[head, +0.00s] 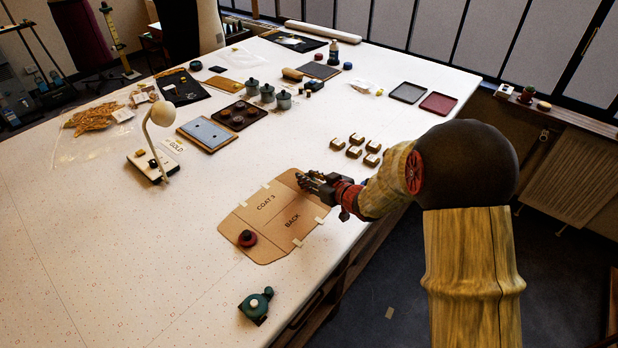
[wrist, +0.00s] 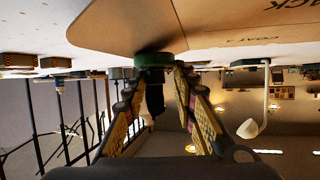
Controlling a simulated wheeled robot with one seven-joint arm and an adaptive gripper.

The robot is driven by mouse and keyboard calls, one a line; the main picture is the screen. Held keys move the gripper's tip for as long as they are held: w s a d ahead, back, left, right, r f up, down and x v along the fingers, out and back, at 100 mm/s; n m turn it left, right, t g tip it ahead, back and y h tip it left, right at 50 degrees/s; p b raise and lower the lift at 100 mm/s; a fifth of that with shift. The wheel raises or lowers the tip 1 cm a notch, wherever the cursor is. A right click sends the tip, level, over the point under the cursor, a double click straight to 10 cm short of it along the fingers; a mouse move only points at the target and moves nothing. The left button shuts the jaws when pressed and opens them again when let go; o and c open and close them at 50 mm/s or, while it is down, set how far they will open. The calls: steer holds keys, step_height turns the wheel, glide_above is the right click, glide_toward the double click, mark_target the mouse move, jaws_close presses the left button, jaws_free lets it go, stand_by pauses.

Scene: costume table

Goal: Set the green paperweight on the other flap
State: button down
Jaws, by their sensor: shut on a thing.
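A tan card pattern marked COAT 3 and BACK (head: 262,222) lies on the white table, with small white tabs along its edges. A dark red round paperweight (head: 247,238) sits on its lower left part. My gripper (head: 308,181) is over the pattern's upper right part. In the wrist view my gripper (wrist: 155,75) is shut on the green paperweight (wrist: 154,60), a short dark green disc. The disc is right at the card, with a dark shadow beside it; I cannot tell whether it touches. In the head view my fingers mostly hide it.
Several small wooden blocks (head: 353,152) stand just beyond my gripper. A green and black tool (head: 256,304) lies near the front edge. A white lamp (head: 155,150), a blue board (head: 207,134) and a dark tray (head: 238,115) are further left. Table left of the pattern is clear.

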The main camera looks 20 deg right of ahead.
steer(key=shift+f+b, duration=0.65)
steer(key=shift+f, duration=0.4)
steer(key=c, duration=1.4)
jaws_free()
steer(key=v, duration=1.2)
steer(key=shift+d+r, duration=0.1)
steer(key=s+d+r+m+g+h, duration=0.25)
steer(key=s+d+r+h, duration=0.25)
steer(key=s+r+h, duration=0.45)
steer(key=s+a+r+g+y, duration=0.1)
steer(key=s+a, duration=0.2)
steer(key=s, duration=0.3)
steer(key=s+a+r+m+g+y, duration=0.1)
steer(key=s+a+g+y, duration=0.1)
steer(key=s, duration=0.5)
steer(key=s+a+r+g+y, duration=0.1)
steer(key=s+a, duration=0.3)
steer(key=s, duration=0.2)
steer(key=shift+s+a+m+y, duration=0.2)
steer(key=shift+s+m+y, duration=0.05)
steer(key=shift+m, duration=0.1)
